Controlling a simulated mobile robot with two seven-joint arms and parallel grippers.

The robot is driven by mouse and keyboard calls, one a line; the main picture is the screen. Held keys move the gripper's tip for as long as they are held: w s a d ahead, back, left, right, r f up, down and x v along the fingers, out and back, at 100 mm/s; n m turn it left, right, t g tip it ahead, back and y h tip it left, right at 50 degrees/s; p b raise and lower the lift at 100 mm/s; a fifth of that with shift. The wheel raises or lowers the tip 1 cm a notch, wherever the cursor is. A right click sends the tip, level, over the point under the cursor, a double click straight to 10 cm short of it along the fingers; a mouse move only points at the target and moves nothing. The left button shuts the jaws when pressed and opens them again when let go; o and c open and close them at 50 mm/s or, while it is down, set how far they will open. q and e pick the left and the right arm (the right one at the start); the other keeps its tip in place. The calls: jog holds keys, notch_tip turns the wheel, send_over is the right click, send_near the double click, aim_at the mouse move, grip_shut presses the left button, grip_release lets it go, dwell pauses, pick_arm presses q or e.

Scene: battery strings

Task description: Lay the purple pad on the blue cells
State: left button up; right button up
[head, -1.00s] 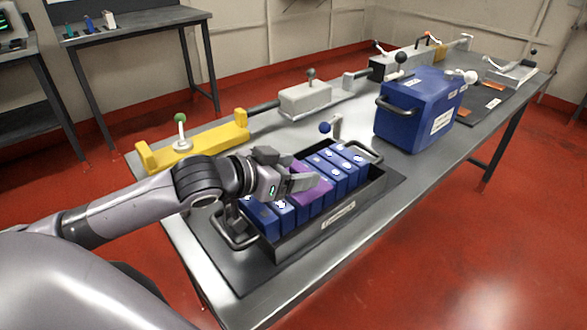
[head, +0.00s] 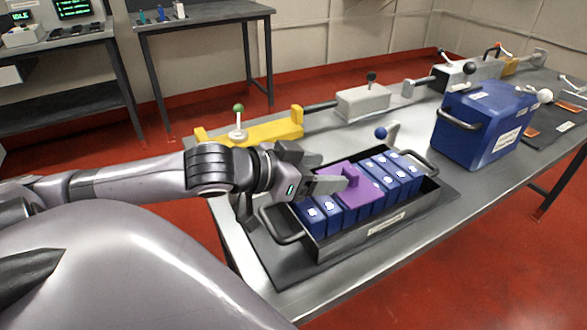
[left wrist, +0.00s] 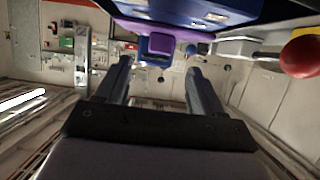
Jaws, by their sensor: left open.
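The purple pad (head: 365,190) lies flat on top of the middle blue cells in the head view, with a raised grip on its upper side. The blue cells (head: 402,167) stand in a row in a dark tray (head: 400,218) and show on both sides of the pad. My left gripper (head: 322,172) is open beside the pad's left edge, its fingers pointing at the grip. In the left wrist view the purple pad (left wrist: 160,45) is beyond the open, empty fingers. I cannot tell if a finger touches it. My right gripper is not in view.
The tray has loop handles at its ends. A lever with a blue knob (head: 381,133) stands behind it. A yellow fixture (head: 265,128) and a grey block (head: 362,102) are further back. A large blue box (head: 483,125) stands to the right. The front table strip is clear.

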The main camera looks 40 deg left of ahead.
pick_arm(q)
jog(key=shift+v, duration=1.3)
jog(key=shift+s+a+r+p, duration=0.1)
jog(key=shift+s+r+p, duration=0.35)
jog(key=shift+p, duration=0.7)
jog(key=shift+s+a+r+p, duration=0.15)
jog(key=shift+s+a+p, duration=0.1)
jog(key=shift+s+p, duration=0.45)
jog(key=shift+s+a+p, duration=0.1)
jog(key=shift+s+p, duration=0.05)
jog(key=shift+p, duration=0.15)
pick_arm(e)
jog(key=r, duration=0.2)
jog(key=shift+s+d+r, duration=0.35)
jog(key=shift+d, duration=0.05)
